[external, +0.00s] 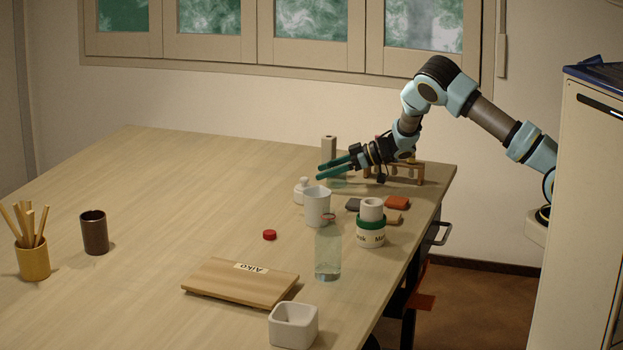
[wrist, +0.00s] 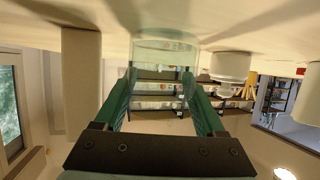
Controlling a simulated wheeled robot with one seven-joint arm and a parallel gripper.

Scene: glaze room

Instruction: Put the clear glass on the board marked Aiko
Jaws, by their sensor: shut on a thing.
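The clear glass (external: 338,183) is at the far right of the table, faint and partly hidden by my gripper's fingers. My gripper (external: 322,171) has green fingers, lies nearly level and is shut on the glass. In the wrist view, the glass (wrist: 165,46) sits between the fingertips (wrist: 160,75), close to the table surface; whether it touches the table I cannot tell. The board marked Aiko (external: 228,285) lies flat near the front of the table, with its label toward the far edge. Its top is bare.
A white cup (external: 317,207), small white bottle (external: 300,193), clear bottle (external: 327,258) and green-banded jar (external: 370,230) stand between my gripper and the board. A tan cylinder (external: 329,147) is behind the fingers. A red cap (external: 269,235) and white square bowl (external: 293,327) flank the board.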

